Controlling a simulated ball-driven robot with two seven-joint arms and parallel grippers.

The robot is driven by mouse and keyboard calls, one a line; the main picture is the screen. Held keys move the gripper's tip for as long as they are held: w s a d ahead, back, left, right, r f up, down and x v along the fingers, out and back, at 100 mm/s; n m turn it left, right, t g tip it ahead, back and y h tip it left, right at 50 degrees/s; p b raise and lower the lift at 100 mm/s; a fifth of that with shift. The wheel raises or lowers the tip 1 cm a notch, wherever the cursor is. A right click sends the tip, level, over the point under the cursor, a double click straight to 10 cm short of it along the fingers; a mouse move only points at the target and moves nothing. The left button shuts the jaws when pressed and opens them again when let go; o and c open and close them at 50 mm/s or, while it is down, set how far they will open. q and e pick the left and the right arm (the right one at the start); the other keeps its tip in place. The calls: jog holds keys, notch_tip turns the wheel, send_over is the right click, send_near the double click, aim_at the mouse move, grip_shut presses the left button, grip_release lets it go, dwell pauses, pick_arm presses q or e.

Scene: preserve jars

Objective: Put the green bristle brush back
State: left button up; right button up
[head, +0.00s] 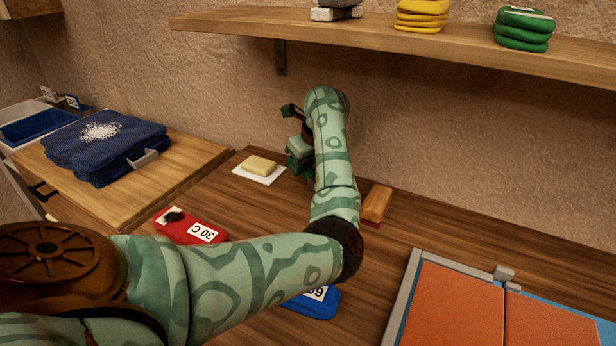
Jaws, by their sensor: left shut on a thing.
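My left gripper (293,130) is above the back of the wooden counter, near the wall, partly hidden behind my left forearm. It is shut on a green thing (298,160), which seems to be the green bristle brush. Only part of it shows beside the forearm, so its tilt and whether it touches the counter cannot be told. A brush with a wooden back and red bristles (376,204) lies on the counter to the right of the forearm. My right gripper is not in view.
A yellow block on a white tile (259,168) lies just left of the gripper. A red 30 C mat (190,228) and a blue mat (318,303) lie nearer. Folded blue cloths (105,148) are at left, an orange-panelled tray (455,305) at right. A shelf (400,40) with folded cloths overhangs.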

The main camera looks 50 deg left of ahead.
aim_at(305, 176)
pick_arm(q)
jog(key=shift+w+a+f, duration=0.1)
jog(key=shift+w+f, duration=0.1)
jog(key=shift+f, duration=0.15)
notch_tip(305, 176, down, 4)
jog(key=shift+w+r+b, duration=0.15)
jog(key=shift+r+b, duration=0.1)
jog(key=shift+b, duration=0.8)
jog(key=shift+r, duration=0.1)
jog(key=shift+c, duration=0.5)
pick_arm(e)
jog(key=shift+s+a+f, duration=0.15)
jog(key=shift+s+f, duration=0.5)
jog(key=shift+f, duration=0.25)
pick_arm(q)
jog(key=o, duration=1.1)
jog(key=p+v, duration=0.5)
jog(key=v, duration=0.6)
jog(key=shift+r, duration=0.25)
jog(key=shift+d+r, duration=0.2)
jog(key=shift+r, duration=0.1)
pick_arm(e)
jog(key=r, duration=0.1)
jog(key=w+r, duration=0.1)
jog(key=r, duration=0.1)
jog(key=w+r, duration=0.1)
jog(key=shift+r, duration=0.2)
